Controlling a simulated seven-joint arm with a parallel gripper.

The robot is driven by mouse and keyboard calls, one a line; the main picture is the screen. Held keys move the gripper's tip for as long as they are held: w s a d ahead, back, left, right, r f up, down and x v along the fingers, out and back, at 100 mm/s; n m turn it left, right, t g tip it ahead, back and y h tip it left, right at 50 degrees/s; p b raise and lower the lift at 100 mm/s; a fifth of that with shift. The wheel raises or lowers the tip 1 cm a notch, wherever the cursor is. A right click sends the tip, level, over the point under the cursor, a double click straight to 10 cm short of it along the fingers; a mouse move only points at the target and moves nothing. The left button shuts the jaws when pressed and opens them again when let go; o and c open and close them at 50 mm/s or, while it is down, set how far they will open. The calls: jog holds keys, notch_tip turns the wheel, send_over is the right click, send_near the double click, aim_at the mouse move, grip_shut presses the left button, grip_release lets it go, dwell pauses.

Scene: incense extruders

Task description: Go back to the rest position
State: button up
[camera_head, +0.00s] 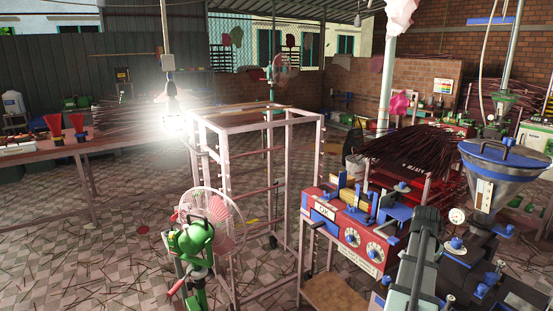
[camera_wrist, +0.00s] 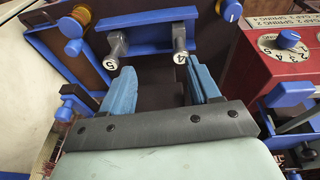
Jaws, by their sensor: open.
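My gripper (camera_wrist: 162,84) shows in the wrist view with its two blue fingers wide apart and nothing between them. Ahead of it are two grey levers with round ends, the 5 lever (camera_wrist: 111,62) and the 4 lever (camera_wrist: 180,58), on a blue bar (camera_wrist: 145,32). The levers look just past the fingertips; I cannot tell if there is contact. In the head view my arm (camera_head: 418,262) reaches in from the lower right beside the red machine (camera_head: 347,232); the fingers cannot be made out there.
A red panel with a blue dial knob (camera_wrist: 289,38) is at the right of the wrist view. In the head view, a blue-rimmed hopper (camera_head: 500,165) stands right of my arm. A metal rack (camera_head: 222,190) and a fan (camera_head: 205,235) stand left, with littered tiled floor around them.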

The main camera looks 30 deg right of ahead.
jog(key=w+a+f+n+y, duration=0.1)
jog(key=w+a+f+n, duration=0.1)
jog(key=w+a+f, duration=0.55)
jog(key=w+a+f+n+y, duration=0.1)
jog(key=w+a+f+n, duration=0.3)
jog(key=a+f, duration=0.5)
jog(key=w+a+f+n+g+y, duration=0.1)
jog(key=w+a+f+n+g, duration=0.15)
jog(key=a+f, duration=1.35)
jog(key=s+a+f+n+g, duration=0.1)
jog(key=s+a+f+n, duration=0.35)
jog(key=a, duration=0.75)
jog(key=s+a+f+n+g, duration=0.1)
jog(key=s+a+f+n, duration=0.1)
jog(key=s+a+f, duration=0.8)
jog(key=s+a+f+n+g, duration=0.1)
jog(key=s+a+n, duration=0.1)
jog(key=s+a, duration=0.4)
jog(key=shift+s+a+g, duration=0.2)
jog(key=shift+a+g, duration=0.15)
jog(key=shift+a, duration=0.4)
